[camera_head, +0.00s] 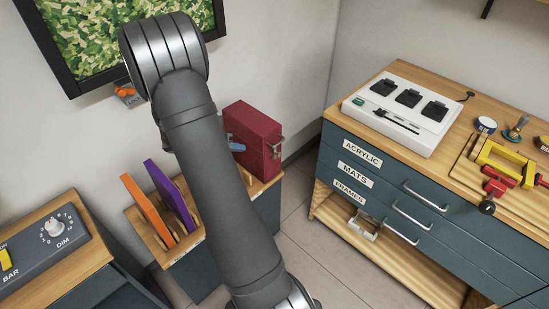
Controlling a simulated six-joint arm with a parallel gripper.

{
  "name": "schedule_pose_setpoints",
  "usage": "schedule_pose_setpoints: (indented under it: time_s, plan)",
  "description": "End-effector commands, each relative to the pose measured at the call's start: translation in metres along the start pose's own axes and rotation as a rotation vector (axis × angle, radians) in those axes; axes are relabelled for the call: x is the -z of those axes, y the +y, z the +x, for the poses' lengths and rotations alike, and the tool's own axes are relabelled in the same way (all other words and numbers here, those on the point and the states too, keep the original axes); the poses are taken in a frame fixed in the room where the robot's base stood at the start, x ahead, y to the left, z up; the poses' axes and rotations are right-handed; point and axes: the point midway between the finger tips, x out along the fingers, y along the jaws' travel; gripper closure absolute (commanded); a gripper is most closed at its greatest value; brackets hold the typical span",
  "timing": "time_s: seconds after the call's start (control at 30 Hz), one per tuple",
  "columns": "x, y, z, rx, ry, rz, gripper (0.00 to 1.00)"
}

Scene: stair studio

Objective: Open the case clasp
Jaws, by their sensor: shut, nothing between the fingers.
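The red case (258,132) stands upright on a low wooden-topped stand (262,186), just right of my arm. A small metal clasp (277,148) shows on its right-hand side. It is too small to tell whether the clasp is open or fastened. A small blue piece (237,146) shows at the case's left side by the edge of my arm. I cannot tell what it belongs to. My arm crosses the middle of the view and covers the case's left part. My gripper is not visible.
Orange (148,208) and purple (169,196) panels stand in a wooden rack left of my arm. A dimmer box (42,248) sits lower left. A drawer cabinet (400,205) with a white device (403,108) and a yellow clamp (503,158) stands right. Open floor lies between.

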Motion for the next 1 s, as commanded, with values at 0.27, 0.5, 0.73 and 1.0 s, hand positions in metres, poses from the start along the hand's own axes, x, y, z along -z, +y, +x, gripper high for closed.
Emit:
schedule_pose_setpoints:
  time_s: [0.27, 0.5, 0.73, 1.0]
  plan:
    - [0.017, -0.015, 0.045, 0.047, -0.218, -0.328, 1.00]
    - [0.041, -0.013, 0.066, 0.020, -0.375, -0.614, 1.00]
    - [0.060, -0.006, 0.072, -0.022, -0.462, -0.786, 1.00]
    - [0.066, -0.004, 0.073, -0.036, -0.485, -0.827, 1.00]
